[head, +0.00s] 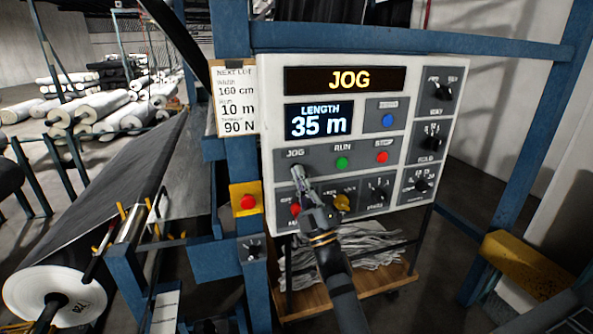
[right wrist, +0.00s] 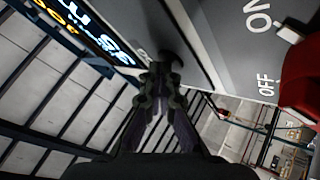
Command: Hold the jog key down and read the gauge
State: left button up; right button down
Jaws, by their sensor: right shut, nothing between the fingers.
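The white control panel (head: 360,66) hangs on the blue frame. Its top display (head: 347,80) reads JOG in yellow. The gauge below it, the length display (head: 320,120), reads 35 m. The JOG label (head: 295,153) is at the panel's left, and its key is mostly hidden behind my right gripper (head: 297,173). That gripper is shut, with its fingertips at the key. In the right wrist view, the shut fingertips (right wrist: 160,78) meet or nearly meet a dark round key (right wrist: 178,66); contact is hard to judge. My left gripper is not in view.
A green RUN button (head: 342,162) and red STOP button (head: 382,157) sit right of the JOG key. A yellow-backed red button (head: 248,202) is left of the panel. A note card (head: 235,98) reads 160 cm, 10 m, 90 N. Several knobs line the panel's right side.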

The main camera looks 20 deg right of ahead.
jog(key=shift+s, duration=0.15)
jog(key=shift+s+p, duration=0.3)
jog(key=shift+s, duration=0.35)
jog(key=shift+s, duration=0.1)
jog(key=s+p, duration=0.1)
jog(key=s, duration=0.3)
jog(key=shift+s+d+p, duration=0.1)
jog(key=shift+s+p, duration=0.2)
jog(key=shift+s, duration=0.1)
jog(key=shift+f, duration=0.1)
